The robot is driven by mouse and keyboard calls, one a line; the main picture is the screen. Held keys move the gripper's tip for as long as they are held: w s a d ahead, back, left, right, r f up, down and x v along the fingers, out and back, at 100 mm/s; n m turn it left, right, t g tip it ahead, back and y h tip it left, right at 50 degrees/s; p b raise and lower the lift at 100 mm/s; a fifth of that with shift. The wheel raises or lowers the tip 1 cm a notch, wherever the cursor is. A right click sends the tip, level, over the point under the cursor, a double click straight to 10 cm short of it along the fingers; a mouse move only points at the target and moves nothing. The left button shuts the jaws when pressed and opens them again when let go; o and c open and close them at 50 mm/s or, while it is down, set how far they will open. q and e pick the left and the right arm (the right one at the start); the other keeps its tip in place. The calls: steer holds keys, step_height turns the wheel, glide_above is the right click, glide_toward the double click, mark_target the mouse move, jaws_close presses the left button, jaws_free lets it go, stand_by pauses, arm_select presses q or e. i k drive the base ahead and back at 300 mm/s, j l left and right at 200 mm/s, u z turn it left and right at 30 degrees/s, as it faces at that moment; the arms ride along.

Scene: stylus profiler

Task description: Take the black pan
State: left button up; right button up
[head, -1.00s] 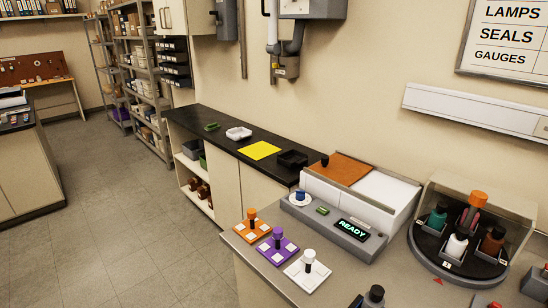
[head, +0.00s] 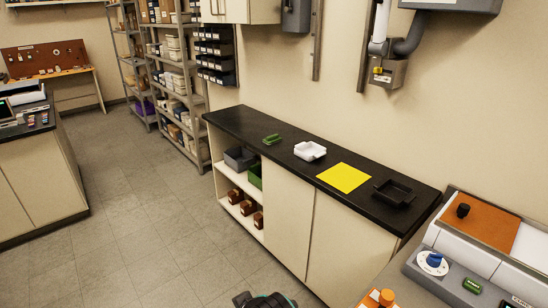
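The black pan (head: 394,192) is a small, dark, shallow open tray. It sits upright on the right part of the black counter (head: 262,124), just right of a yellow square (head: 343,178). It looks empty, and its dark colour blends with the counter. A dark rounded part with a green edge shows at the bottom edge of the head view, far below and left of the pan. It may be part of my arm. No gripper fingers can be made out, and nothing touches the pan.
A white tray (head: 310,151) and a small green item (head: 272,139) lie further left on the counter. A machine with an orange-brown lid (head: 481,220) and a blue knob (head: 434,260) stands at right. Open grey floor (head: 150,215) lies left of the counter.

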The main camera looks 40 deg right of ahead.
mark_target(395, 194)
steer(key=i+z, duration=0.15)
steer(key=i, duration=0.35)
steer(key=i+j+z, duration=0.15)
steer(key=i, duration=0.35)
steer(key=i+z, duration=0.2)
steer(key=z, duration=0.25)
steer(key=i+z, duration=0.2)
steer(key=z, duration=0.2)
steer(key=i+j+z, duration=0.15)
steer(key=z, duration=0.3)
steer(key=i+j+z, duration=0.15)
steer(key=z, duration=0.3)
